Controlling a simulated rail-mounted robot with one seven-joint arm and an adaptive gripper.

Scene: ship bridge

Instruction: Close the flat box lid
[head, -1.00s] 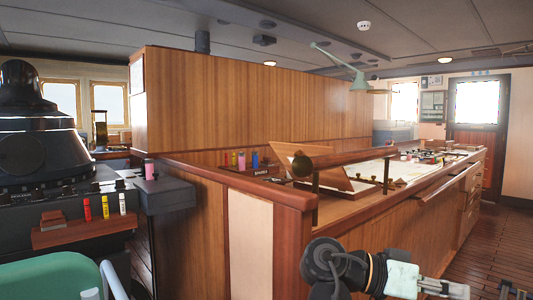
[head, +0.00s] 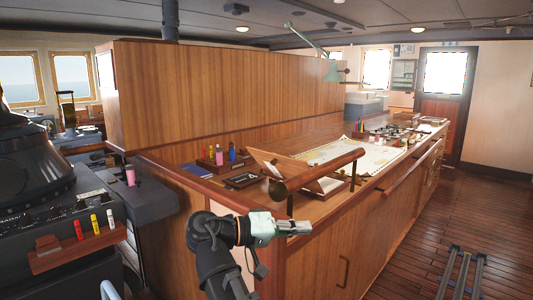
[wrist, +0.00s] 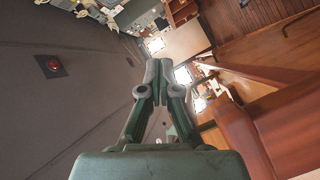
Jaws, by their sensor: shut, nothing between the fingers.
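The flat box (head: 325,187) lies on the near end of the wooden chart counter. Its wooden lid (head: 262,161) stands open and tilted, at the left of the box. A thick round rail (head: 318,172) crosses in front and hides part of the box and lid. My gripper (head: 308,228) is in front of the counter's near end, below and apart from the box, pointing right. In the wrist view its fingers (wrist: 158,72) are together with nothing between them; the box cannot be made out there.
A rack with coloured bottles (head: 215,160), a small dark tray (head: 241,180) and a blue book (head: 197,171) lie left of the lid. A chart (head: 345,151) covers the counter beyond. Floor at right is mostly open.

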